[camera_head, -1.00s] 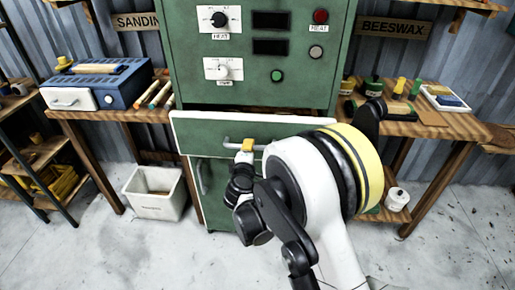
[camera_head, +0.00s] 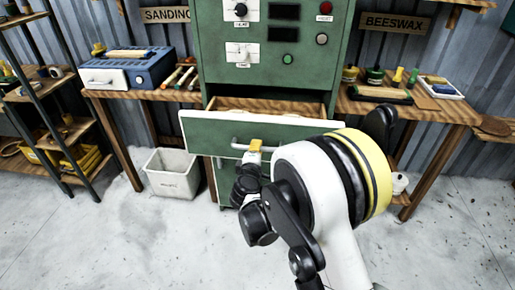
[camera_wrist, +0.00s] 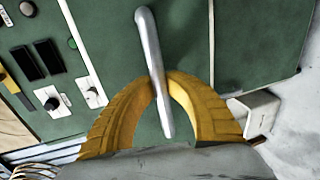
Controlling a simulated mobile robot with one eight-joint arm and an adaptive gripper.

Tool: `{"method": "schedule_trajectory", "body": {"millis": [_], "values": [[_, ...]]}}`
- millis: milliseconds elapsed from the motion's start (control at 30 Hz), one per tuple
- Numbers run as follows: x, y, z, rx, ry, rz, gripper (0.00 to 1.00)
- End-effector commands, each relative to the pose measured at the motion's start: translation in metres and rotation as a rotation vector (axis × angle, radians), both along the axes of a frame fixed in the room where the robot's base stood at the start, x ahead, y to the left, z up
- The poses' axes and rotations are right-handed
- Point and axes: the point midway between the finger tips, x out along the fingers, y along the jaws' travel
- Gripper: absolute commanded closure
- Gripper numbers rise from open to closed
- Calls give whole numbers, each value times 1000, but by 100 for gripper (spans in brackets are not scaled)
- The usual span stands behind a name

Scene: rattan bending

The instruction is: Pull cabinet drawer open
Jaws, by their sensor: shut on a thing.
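The green cabinet (camera_head: 270,75) has a drawer (camera_head: 207,132) with a green front and pale edges. The drawer stands out from the cabinet, and its wooden inside shows above the front. A silver bar handle (camera_head: 238,145) is on the drawer front, and it also shows in the wrist view (camera_wrist: 148,45). My gripper (camera_head: 256,146) is at the handle. In the wrist view its yellow fingers (camera_wrist: 167,100) are shut on the bar, one on each side. My arm hides the right part of the drawer front.
A white bin (camera_head: 174,175) stands on the floor left of the cabinet. Wooden workbenches flank the cabinet, with a blue toolbox (camera_head: 140,68) on the left one. The concrete floor in front is clear apart from my arm.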

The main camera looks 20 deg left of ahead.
Motion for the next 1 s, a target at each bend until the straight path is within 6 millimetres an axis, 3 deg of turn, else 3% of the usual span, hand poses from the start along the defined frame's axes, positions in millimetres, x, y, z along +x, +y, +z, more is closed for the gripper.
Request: {"method": "schedule_trajectory", "body": {"millis": [167,200,300,667,1000], "values": [[0,1,1,-1,-1,2,100],[0,1,1,-1,-1,2,86],[0,1,1,-1,-1,1,62],[-6,0,2,0,-1,2,62],[-71,-15,16,0,-1,4,62]]}}
